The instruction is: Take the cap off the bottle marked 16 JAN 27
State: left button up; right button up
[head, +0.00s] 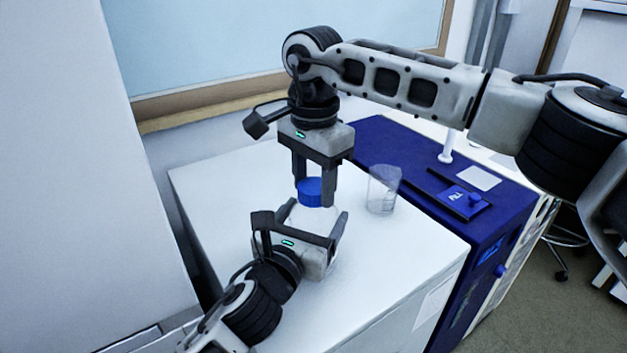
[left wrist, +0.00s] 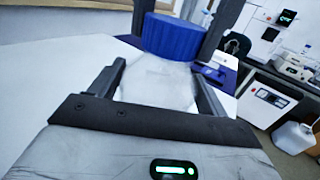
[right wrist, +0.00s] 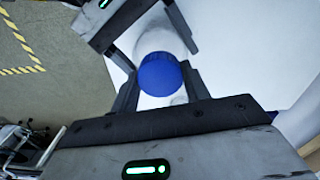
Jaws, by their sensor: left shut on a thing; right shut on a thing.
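A clear-white bottle (left wrist: 158,82) with a blue screw cap (head: 310,192) stands on the white bench top. My left gripper (head: 305,228) is shut on the bottle's body from the front, one finger on each side. My right gripper (head: 314,188) points straight down from above and is shut on the blue cap. The cap also shows in the left wrist view (left wrist: 172,37) and between the right fingers in the right wrist view (right wrist: 160,74). The cap sits at the bottle's top; I cannot tell whether it is loosened. No date marking is readable, and the left gripper hides the bottle's lower part.
An empty clear beaker (head: 383,190) stands on the white bench (head: 390,268), just right of the bottle. A dark blue instrument (head: 410,150) with a small device on top is farther right. A wall is behind. The bench front right is clear.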

aim_at(314, 185)
jog(key=n, duration=1.1)
jog(key=shift+n, duration=0.3)
jog(key=shift+r, duration=0.2)
jog(key=shift+r, duration=0.95)
jog(key=shift+r, duration=2)
pick_arm(q)
jog(key=o, duration=1.9)
